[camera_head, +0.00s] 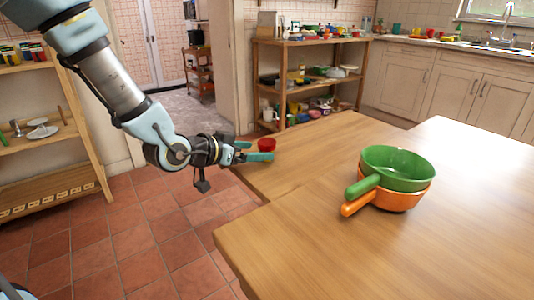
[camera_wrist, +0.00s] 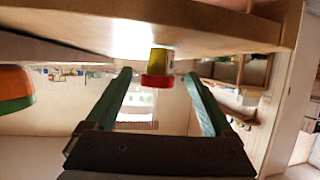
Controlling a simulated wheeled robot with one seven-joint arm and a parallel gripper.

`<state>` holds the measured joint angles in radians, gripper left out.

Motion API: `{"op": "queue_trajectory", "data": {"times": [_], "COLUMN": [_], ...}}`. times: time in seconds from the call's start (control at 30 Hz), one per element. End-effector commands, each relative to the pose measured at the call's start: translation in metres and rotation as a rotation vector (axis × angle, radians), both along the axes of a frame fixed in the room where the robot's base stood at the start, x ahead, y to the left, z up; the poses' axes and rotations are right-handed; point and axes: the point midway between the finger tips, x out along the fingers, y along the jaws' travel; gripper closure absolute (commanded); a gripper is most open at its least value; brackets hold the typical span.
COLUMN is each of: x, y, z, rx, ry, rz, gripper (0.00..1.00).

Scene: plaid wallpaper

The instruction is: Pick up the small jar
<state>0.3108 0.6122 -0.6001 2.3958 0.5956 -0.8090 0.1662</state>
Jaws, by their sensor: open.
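The small jar (camera_head: 267,144) stands near the left edge of the wooden table; its red top shows in the head view. In the wrist view, where the table appears at the top, the jar (camera_wrist: 160,62) has a yellow body and a red lid. My gripper (camera_head: 257,150) is open and level at the table's edge, its teal fingers reaching toward the jar. In the wrist view the jar appears between the two fingertips of my gripper (camera_wrist: 158,76), a little ahead of them by its size. The head view partly hides the jar's body behind a finger.
A green pan (camera_head: 398,167) sits stacked on an orange pan (camera_head: 400,201) on the right part of the table (camera_head: 300,240). The tabletop between jar and pans is clear. Wooden shelves (camera_head: 310,65) with dishes stand behind; another shelf (camera_head: 50,190) is at left.

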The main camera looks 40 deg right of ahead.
Motion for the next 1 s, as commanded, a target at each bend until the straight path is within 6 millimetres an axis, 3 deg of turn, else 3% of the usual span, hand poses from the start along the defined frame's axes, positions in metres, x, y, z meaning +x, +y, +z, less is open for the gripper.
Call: {"op": "queue_trajectory", "data": {"times": [0.4,0.7,1.0], "x": [0.002,0.002,0.002], "y": [-0.045,-0.049,-0.049], "z": [-0.02,-0.022,-0.022], "rx": [0.001,0.002,0.002], "ry": [0.001,0.0,0.001], "rz": [0.0,0.001,0.001], "gripper": [0.13,0.13,0.47]}}
